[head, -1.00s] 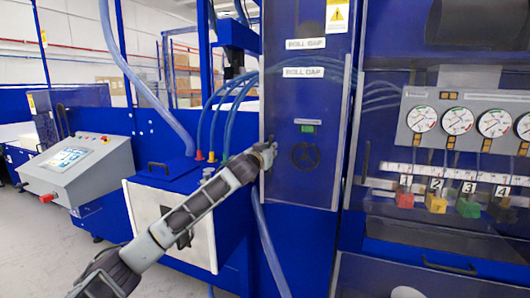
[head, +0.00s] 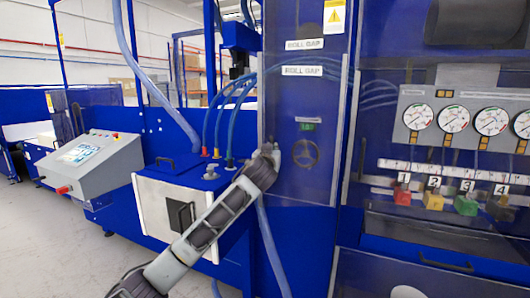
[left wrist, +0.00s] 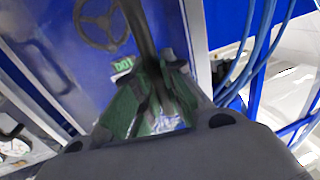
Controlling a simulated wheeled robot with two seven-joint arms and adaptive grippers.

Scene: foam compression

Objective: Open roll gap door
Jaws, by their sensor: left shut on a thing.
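The roll gap door (head: 297,103) is a tall blue, see-through panel with two "ROLL GAP" labels and a yellow warning sign. It looks closed. A dark handwheel (head: 305,153) and a small green display (head: 307,127) show through it; the wheel also shows in the left wrist view (left wrist: 102,22). My left gripper (head: 270,152) is at the door's left edge. In the left wrist view its green-tinted fingers (left wrist: 152,88) are shut on a dark bar-like handle (left wrist: 140,25) in front of the panel. The exact grip is partly hidden. My right gripper is out of view.
A blue and white cabinet (head: 205,245) stands below my left arm. A control console (head: 88,163) is at the left. Blue hoses (head: 218,125) run left of the door. Pressure gauges (head: 453,118) and numbered coloured knobs (head: 433,201) are at the right.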

